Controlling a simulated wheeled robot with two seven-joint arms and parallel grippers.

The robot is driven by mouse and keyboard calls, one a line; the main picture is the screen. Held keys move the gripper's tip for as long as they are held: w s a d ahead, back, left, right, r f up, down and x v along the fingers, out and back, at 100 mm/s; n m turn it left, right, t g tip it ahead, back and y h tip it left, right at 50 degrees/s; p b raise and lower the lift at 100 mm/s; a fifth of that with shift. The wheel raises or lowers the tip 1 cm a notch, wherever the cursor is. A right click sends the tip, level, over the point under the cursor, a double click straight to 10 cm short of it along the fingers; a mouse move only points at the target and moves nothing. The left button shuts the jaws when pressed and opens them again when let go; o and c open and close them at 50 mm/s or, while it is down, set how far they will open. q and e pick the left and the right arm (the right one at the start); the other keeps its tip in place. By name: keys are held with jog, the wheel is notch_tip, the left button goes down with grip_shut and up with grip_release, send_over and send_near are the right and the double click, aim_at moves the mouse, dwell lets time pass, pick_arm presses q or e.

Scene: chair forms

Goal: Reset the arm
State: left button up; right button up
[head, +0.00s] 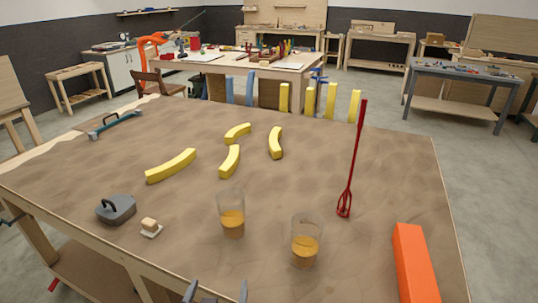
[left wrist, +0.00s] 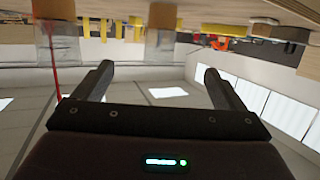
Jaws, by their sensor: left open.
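My left gripper (head: 216,294) shows only as two dark fingertips at the bottom edge of the head view, just off the near side of the table. In the left wrist view its two fingers (left wrist: 158,74) stand wide apart with nothing between them. That view looks turned over, with the table edge along its top. My right gripper is in neither view.
The brown table (head: 330,150) bears two glasses of amber liquid (head: 232,222) (head: 305,250) nearest my gripper. Several yellow curved pieces (head: 171,166), a tall red tool (head: 352,165), an orange block (head: 412,262) and a dark grey object (head: 117,209) stand around. The middle is partly clear.

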pick_arm(q)
jog(key=s+a+f+m+g, duration=0.2)
jog(key=s+a+f+g, duration=0.2)
jog(key=s+a+g, duration=0.65)
jog(key=s+d+f+g+b, duration=0.1)
jog(key=s+f, duration=0.1)
jog(key=f, duration=1.4)
jog(key=s+d+f+g+b, duration=0.1)
jog(key=s+f+g, duration=0.1)
jog(key=f, duration=1.4)
jog(key=s+a+f, duration=0.3)
jog(key=s+f, duration=1.5)
jog(key=s, duration=0.1)
jog(key=shift+s+a+f+g+b, duration=0.15)
jog(key=shift+s+f+g+b, duration=0.1)
jog(key=shift+f+g+b, duration=0.1)
